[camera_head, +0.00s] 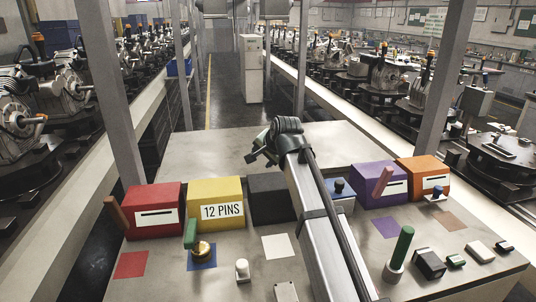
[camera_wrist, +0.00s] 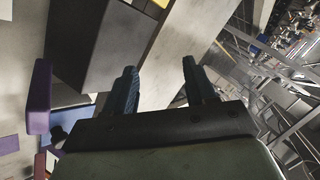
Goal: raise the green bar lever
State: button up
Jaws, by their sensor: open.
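In the head view a short green bar (camera_head: 190,233) stands upright at the front of the yellow box marked "12 PINS" (camera_head: 222,196), beside a brass knob (camera_head: 202,249). A second green piece, a slanted round rod (camera_head: 403,244) in a pale base, stands at the right front; which one is the lever I cannot tell for sure. My gripper (camera_head: 262,150) is above and behind the row of boxes, apart from both. In the wrist view its fingers (camera_wrist: 158,66) are spread with nothing between them. No green lever shows in that view.
A red box (camera_head: 154,193), black box (camera_head: 268,189), purple box (camera_head: 371,172) and orange box (camera_head: 421,166) share the row. Small blocks (camera_head: 429,263) lie at the right front. A purple bar (camera_wrist: 40,95) shows in the wrist view. The table behind the boxes is clear.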

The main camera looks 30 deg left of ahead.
jog(key=shift+w+d+r+m, duration=0.15)
jog(key=shift+w+d, duration=0.05)
jog(key=shift+w, duration=0.15)
jog(key=shift+w+d+r+m, duration=0.1)
jog(key=shift+w+d+m, duration=0.1)
jog(key=shift+w, duration=0.15)
jog(key=shift+s+a, duration=0.1)
jog(key=s+a+n+g, duration=0.1)
jog(key=s+a+n, duration=0.1)
jog(key=s+a, duration=0.8)
jog(key=s+a+n+g, duration=0.2)
jog(key=s+a, duration=0.5)
jog(key=s, duration=0.7)
jog(key=n+g+h, duration=0.2)
jog(key=n+h, duration=0.4)
jog(key=h, duration=0.2)
send_over(189, 236)
notch_tip(189, 236, down, 3)
notch_tip(189, 236, down, 14)
jog(key=shift+f, duration=0.1)
jog(key=shift+c, duration=0.3)
